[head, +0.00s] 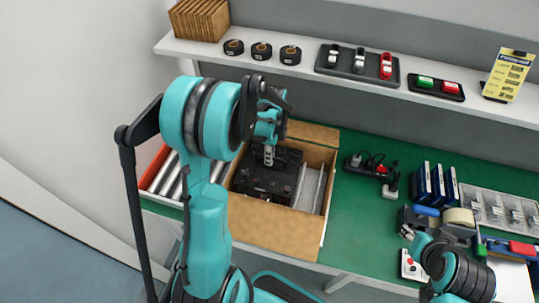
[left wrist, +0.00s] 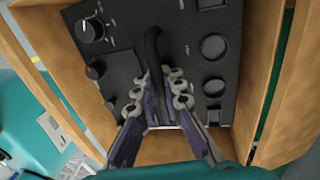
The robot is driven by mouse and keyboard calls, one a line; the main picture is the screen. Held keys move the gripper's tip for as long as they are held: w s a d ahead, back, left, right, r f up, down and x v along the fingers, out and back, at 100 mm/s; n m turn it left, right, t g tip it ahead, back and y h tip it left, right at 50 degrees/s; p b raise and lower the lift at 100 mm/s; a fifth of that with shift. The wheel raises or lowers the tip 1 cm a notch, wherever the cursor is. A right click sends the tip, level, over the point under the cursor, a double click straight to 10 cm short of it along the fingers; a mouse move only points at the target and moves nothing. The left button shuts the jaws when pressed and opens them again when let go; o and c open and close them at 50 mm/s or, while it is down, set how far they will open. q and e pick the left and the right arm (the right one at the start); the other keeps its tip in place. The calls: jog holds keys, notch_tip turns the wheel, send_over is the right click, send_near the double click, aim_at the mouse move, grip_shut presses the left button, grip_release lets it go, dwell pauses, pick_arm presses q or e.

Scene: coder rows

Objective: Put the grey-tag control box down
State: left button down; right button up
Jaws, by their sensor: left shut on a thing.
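The black control box (head: 262,184) sits within the walls of an open cardboard box (head: 272,228) on the green bench. In the left wrist view the control box (left wrist: 122,68) shows a dial, round knobs and a dark carry handle (left wrist: 153,48). My left gripper (head: 268,156) is above it, and its fingers (left wrist: 164,92) are shut on the handle. No grey tag can be made out. I cannot tell whether the control box rests on the carton's bottom. My right gripper (head: 428,226) is low at the right, over the bench; its fingers are unclear.
Light divider panels (head: 311,188) stand in the carton's right part. A red-edged bin (head: 160,176) is close on its left. Right of it, the green bench (head: 350,226) is clear up to a power strip (head: 370,167). A white shelf (head: 305,69) runs above.

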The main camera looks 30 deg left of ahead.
pick_arm(q)
jog(key=shift+f+b, duration=0.3)
jog(key=shift+f, duration=1.35)
jog(key=c, duration=1.6)
grip_release()
notch_tip(320, 180, up, 12)
jog(key=w+p, duration=0.2)
jog(key=p, duration=0.1)
jog(key=s+d+r+n+t, duration=0.2)
jog(key=s+d+n+t, duration=0.1)
jog(key=s+n, duration=0.1)
jog(key=s+d+r+n+t, duration=0.3)
jog(key=s+d+n, duration=0.1)
jog(key=n, duration=0.2)
jog(key=s+d+r+n+t, duration=0.3)
jog(key=s+n, duration=0.2)
jog(key=shift+d, duration=0.35)
